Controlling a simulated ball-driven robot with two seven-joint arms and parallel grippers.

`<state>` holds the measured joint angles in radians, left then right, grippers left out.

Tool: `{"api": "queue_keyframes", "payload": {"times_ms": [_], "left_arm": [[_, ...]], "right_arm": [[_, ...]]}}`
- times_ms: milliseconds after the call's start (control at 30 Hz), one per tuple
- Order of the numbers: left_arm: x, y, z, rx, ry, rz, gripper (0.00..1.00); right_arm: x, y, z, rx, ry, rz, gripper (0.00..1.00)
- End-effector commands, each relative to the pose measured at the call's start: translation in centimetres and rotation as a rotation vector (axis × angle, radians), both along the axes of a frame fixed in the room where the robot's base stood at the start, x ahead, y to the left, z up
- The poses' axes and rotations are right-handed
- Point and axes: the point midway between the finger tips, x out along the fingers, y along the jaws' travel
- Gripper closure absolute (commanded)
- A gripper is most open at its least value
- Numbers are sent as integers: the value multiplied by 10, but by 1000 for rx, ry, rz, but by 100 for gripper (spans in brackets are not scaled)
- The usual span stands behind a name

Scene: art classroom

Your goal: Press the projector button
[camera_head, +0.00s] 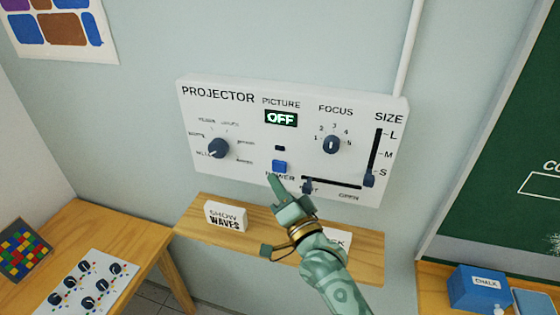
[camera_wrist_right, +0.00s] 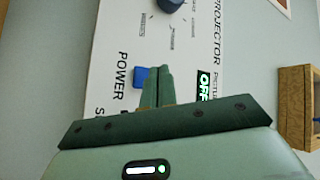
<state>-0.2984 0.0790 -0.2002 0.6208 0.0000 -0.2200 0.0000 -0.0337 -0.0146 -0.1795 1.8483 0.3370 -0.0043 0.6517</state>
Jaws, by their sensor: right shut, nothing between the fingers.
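The white projector panel (camera_head: 235,110) is mounted on the wall. Its blue power button (camera_head: 280,167) sits at the middle bottom, above the word POWER. The picture display (camera_head: 281,118) reads OFF. My right gripper (camera_head: 274,181) is shut and empty, its fingertips just below the button in the head view and partly over the POWER label. In the right wrist view the blue button (camera_wrist_right: 141,76) shows just left of the shut fingertips (camera_wrist_right: 160,70). I cannot tell whether the fingertips touch the panel. My left gripper is not in view.
A wooden shelf (camera_head: 200,236) below the panel holds a SHOW WAVES card (camera_head: 226,216) and another card partly hidden by my right arm. A dial (camera_head: 218,148), a focus knob (camera_head: 331,144) and sliders (camera_head: 369,178) flank the button. A chalk box (camera_head: 478,289) stands lower right.

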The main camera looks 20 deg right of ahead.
Motion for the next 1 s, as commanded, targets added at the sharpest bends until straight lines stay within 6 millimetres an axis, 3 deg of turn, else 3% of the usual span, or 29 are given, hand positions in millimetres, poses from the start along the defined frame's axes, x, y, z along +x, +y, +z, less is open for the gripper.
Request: {"api": "queue_keyframes", "payload": {"times_ms": [400,500,533,1000], "left_arm": [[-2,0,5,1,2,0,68],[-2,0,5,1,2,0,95],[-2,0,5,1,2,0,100],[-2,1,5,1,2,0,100]], "right_arm": [[-12,9,-3,3,6,2,100],[-12,9,-3,3,7,2,100],[-12,9,-3,3,7,2,100],[-12,9,-3,3,8,3,100]]}}
